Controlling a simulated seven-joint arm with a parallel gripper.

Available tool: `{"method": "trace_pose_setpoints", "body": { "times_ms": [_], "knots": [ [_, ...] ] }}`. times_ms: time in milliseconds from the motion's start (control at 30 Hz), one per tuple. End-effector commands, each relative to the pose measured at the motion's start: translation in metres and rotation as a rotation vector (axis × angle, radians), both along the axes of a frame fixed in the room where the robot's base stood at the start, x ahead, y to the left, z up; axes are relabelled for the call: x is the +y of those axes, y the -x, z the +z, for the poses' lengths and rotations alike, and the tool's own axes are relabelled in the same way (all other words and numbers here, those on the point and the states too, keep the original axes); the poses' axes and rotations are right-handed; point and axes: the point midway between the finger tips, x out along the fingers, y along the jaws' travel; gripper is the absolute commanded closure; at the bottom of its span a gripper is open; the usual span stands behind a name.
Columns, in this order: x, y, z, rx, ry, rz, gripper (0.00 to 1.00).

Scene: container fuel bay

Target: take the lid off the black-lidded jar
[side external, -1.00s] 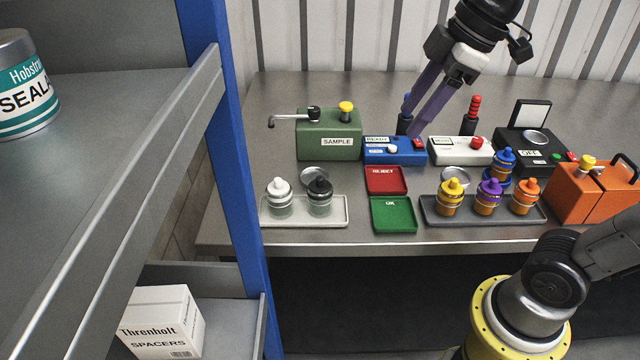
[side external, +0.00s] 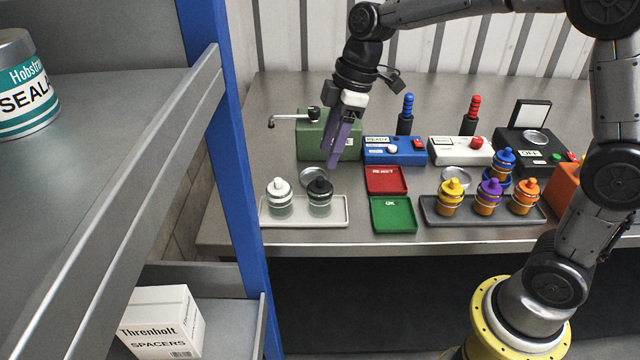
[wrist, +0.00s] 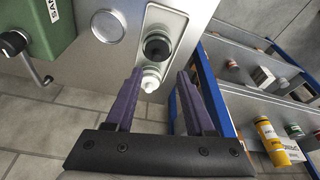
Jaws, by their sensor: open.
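The black-lidded jar (side external: 320,199) stands upright on a pale tray (side external: 337,218), beside a white-lidded jar (side external: 279,199). Its black lid is on. In the wrist view the black-lidded jar (wrist: 158,47) lies beyond the fingertips, and the white-lidded jar (wrist: 151,80) shows between the fingers. My gripper (side external: 334,166) is open and empty. Its purple fingers point down, apart from the jar, above and behind it in the side view. Both fingers also show in the wrist view (wrist: 160,74).
A round metal dish (side external: 314,174) lies behind the tray. The green SAMPLE box (side external: 312,143) stands behind my fingers. Red REJECT (side external: 386,193) and green OK (side external: 412,230) trays lie right of the jar tray. A dark tray (side external: 432,219) holds several jars. A blue post (side external: 240,170) stands left.

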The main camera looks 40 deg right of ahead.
Motion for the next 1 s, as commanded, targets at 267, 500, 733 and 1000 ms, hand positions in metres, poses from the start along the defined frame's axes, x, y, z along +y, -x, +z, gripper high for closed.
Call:
{"method": "trace_pose_setpoints", "body": {
  "times_ms": [267,500,733,1000],
  "knots": [
    [0.003,-0.003,-0.021,0.004,0.000,0.000,0.46],
    [0.007,-0.011,-0.053,0.003,0.001,0.001,0.46],
    [0.009,-0.013,-0.063,0.000,0.000,0.000,0.46],
    [0.009,-0.013,-0.062,-0.001,0.001,0.000,0.71]
  ]
}}
